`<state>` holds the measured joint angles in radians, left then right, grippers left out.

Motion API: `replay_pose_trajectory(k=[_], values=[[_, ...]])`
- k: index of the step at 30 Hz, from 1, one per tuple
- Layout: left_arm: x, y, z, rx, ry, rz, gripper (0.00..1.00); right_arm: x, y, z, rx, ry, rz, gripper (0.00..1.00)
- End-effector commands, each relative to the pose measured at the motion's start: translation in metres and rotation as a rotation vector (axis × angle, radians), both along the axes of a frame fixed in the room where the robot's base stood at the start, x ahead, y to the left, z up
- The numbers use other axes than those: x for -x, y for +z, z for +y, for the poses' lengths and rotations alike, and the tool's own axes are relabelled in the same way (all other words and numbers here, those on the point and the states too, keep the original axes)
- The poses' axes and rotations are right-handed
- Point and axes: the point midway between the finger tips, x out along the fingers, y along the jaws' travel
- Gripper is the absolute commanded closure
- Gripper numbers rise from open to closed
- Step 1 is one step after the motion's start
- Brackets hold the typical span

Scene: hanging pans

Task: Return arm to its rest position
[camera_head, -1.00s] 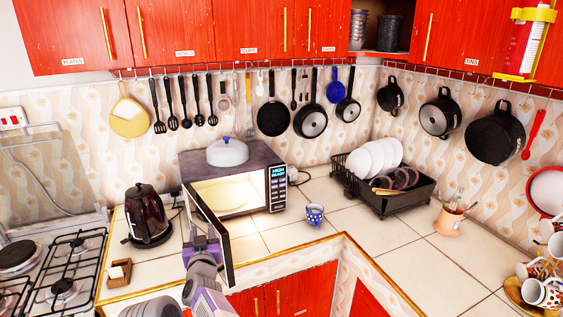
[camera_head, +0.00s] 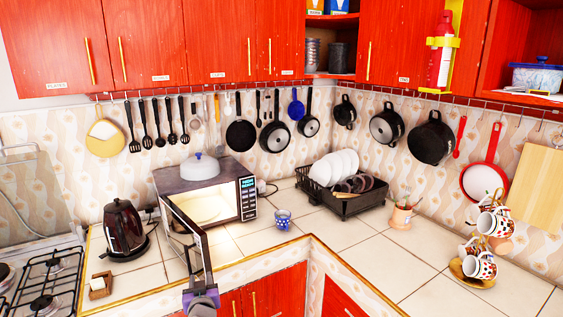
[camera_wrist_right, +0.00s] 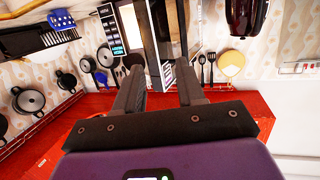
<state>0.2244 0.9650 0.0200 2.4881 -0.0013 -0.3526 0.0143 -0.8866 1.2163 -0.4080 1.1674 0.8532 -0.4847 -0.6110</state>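My right gripper (camera_head: 201,288) shows at the bottom of the head view, just below the lower end of the open microwave door (camera_head: 207,252). In the right wrist view the picture is upside down, and the gripper's (camera_wrist_right: 160,70) two dark fingers stand apart with nothing seen held between them. The microwave door (camera_wrist_right: 155,35) shows beyond and between the fingers there. Whether a finger touches the door, I cannot tell. My left gripper is not in view.
The microwave (camera_head: 190,182) stands on the counter with a lidded pot (camera_head: 200,167) on top. A kettle (camera_head: 124,230) is left of it, a blue cup (camera_head: 283,219) right. A dish rack (camera_head: 345,205) stands in the corner. Cups hang on a rack (camera_head: 470,274) at right.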

Motion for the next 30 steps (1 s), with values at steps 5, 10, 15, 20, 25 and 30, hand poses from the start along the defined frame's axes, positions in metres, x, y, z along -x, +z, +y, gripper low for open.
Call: replay_pose_trajectory(k=[5,10,15,20,25,30], values=[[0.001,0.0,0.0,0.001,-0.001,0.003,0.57,-0.011,-0.062,-0.06,0.031,-0.053,0.128,0.61],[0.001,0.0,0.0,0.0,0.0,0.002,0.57,0.0,-0.15,-0.145,0.058,-0.118,0.33,0.61],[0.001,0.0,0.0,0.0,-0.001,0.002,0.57,0.049,-0.237,-0.228,0.054,-0.172,0.573,0.61],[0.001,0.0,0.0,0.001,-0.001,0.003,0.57,0.131,-0.304,-0.291,0.011,-0.207,0.828,0.61],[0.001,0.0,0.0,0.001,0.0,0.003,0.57,0.246,-0.343,-0.33,-0.083,-0.218,1.112,0.61],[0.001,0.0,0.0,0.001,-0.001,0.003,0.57,0.343,-0.345,-0.338,-0.189,-0.202,1.33,0.61]])
